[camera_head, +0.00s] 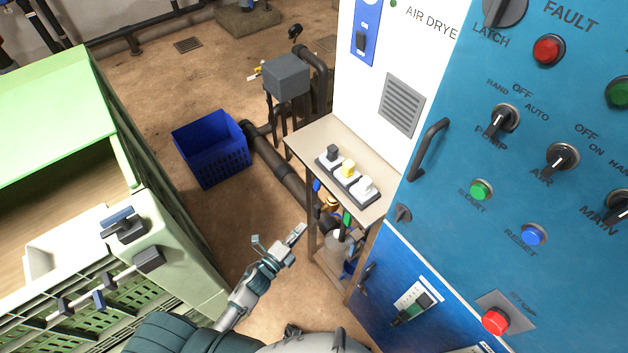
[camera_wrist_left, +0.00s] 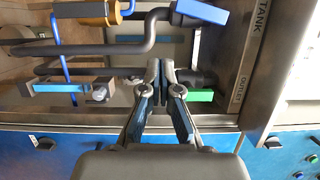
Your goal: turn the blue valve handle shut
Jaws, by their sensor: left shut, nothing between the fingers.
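In the left wrist view a blue handle (camera_wrist_left: 202,11) sits at the top right on dark pipework. A second blue handle (camera_wrist_left: 60,88) lies level at the left, and I cannot tell which is the task's handle. In the head view a small blue piece (camera_head: 317,185) shows under the small table, partly hidden. My left gripper (camera_head: 298,234) is in front of the table's legs. In the left wrist view its fingers (camera_wrist_left: 160,66) are together, with nothing held, between the two blue handles and apart from both. My right gripper is not in view.
A green handle (camera_wrist_left: 200,95) is just right of my fingers. A metal post labelled TANK and OUTLET (camera_wrist_left: 262,50) stands at the right. The blue control cabinet (camera_head: 440,200) stands right of the table (camera_head: 300,150); a green bench (camera_head: 60,120) is at left. A blue crate (camera_head: 212,150) is on the floor.

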